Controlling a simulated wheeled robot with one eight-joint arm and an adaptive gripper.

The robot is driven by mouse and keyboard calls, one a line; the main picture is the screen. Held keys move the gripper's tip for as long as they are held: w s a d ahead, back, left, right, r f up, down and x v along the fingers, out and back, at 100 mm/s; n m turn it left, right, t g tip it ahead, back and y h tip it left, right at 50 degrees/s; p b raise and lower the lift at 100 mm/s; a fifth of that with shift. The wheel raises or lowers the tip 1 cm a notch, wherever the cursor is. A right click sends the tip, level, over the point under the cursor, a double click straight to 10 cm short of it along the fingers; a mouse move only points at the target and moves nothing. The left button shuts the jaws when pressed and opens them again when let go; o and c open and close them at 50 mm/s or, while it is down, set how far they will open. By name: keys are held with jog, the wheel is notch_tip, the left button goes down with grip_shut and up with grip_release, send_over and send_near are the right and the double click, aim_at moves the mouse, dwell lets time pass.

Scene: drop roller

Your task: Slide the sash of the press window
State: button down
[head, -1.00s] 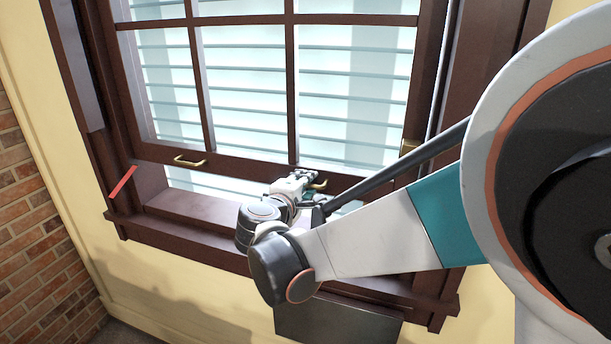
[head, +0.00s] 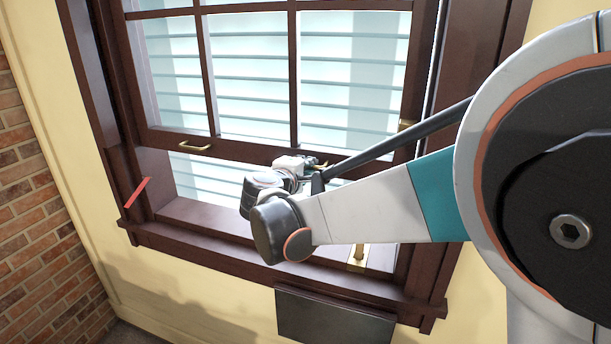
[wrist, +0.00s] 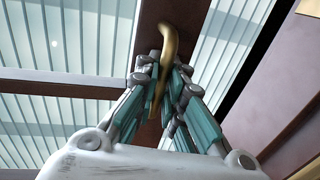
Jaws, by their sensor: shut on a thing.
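The sash (head: 235,150) is a dark brown wooden frame with panes, and it stands raised above the sill (head: 200,217) with an open gap below it. Two brass handles sit on its bottom rail: a left handle (head: 195,147) and a right handle (head: 321,165). My gripper (head: 306,163) is at the right handle, shut on it. In the wrist view the brass handle (wrist: 168,42) runs between the fingertips of my gripper (wrist: 166,72). My own wrist and arm hide part of the rail and sill.
A red marker (head: 137,192) sits on the left side of the window frame. A brass fitting (head: 358,257) shows on the sill at right. A dark panel (head: 335,318) is on the wall below. A brick wall (head: 25,200) stands at far left.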

aim_at(311, 139)
notch_tip(311, 139, up, 7)
jog(key=p, duration=0.3)
jog(key=shift+f, duration=0.15)
jog(key=c, duration=1.8)
grip_release()
jog(key=shift+s, duration=0.1)
jog(key=shift+o, duration=0.5)
jog(key=shift+s+a, duration=0.1)
jog(key=shift+s, duration=0.05)
